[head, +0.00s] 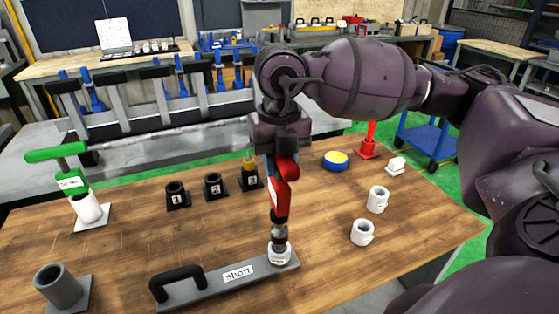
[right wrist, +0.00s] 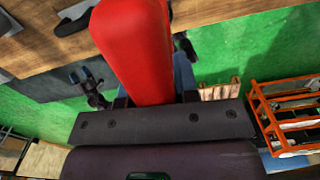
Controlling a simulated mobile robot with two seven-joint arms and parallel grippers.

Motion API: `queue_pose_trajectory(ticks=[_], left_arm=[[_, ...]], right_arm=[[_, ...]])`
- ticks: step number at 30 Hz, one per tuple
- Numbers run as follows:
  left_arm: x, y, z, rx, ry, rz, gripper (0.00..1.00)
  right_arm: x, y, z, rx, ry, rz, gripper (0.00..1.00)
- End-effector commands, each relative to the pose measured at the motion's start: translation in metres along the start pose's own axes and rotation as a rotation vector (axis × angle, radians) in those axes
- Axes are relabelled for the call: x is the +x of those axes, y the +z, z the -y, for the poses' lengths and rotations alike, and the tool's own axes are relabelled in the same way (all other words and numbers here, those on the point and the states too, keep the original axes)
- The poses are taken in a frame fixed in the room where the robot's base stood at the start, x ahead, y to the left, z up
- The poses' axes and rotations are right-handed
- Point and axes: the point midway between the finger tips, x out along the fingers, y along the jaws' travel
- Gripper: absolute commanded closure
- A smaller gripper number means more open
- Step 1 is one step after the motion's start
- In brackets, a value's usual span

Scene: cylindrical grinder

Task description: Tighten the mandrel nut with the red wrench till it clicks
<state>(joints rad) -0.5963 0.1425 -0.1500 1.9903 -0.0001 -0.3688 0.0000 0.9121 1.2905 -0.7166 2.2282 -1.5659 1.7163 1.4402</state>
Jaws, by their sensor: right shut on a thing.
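My right gripper (head: 279,150) is shut on the red wrench (head: 280,187) and holds it over the front middle of the table. The wrench's red handle (right wrist: 138,48) fills the top middle of the right wrist view. Its lower end is above a dark upright mandrel (head: 279,234) with a white piece (head: 280,254) around its foot. The mandrel stands at the right end of a grey base (head: 210,286) marked "short". The nut is too small to tell apart, and I cannot tell whether the wrench touches it. My left gripper is not in view.
Several black numbered holders (head: 213,187) stand behind. White rings (head: 377,199), a blue-yellow disc (head: 335,160) and a red stand (head: 367,148) are at the right. A black handle (head: 178,282) rises from the base.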

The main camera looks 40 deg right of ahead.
Motion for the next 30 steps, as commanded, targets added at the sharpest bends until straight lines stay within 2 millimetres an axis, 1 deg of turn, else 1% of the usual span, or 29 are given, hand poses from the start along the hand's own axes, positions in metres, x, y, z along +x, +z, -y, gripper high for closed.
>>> queue_pose_trajectory(ticks=[1,7,20,25,30], left_arm=[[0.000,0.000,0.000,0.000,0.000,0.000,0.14],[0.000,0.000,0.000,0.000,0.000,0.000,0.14],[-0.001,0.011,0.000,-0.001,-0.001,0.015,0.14],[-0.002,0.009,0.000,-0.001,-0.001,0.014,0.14],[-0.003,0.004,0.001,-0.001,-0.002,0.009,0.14]], right_arm=[[0.004,-0.001,0.001,0.011,-0.005,-0.010,1.00],[0.004,-0.001,0.001,0.052,-0.005,-0.010,1.00],[0.005,-0.001,0.000,-0.024,-0.004,-0.011,1.00],[0.002,-0.002,0.000,-0.034,-0.004,-0.010,1.00],[-0.006,-0.001,0.000,-0.034,-0.003,-0.007,1.00]])
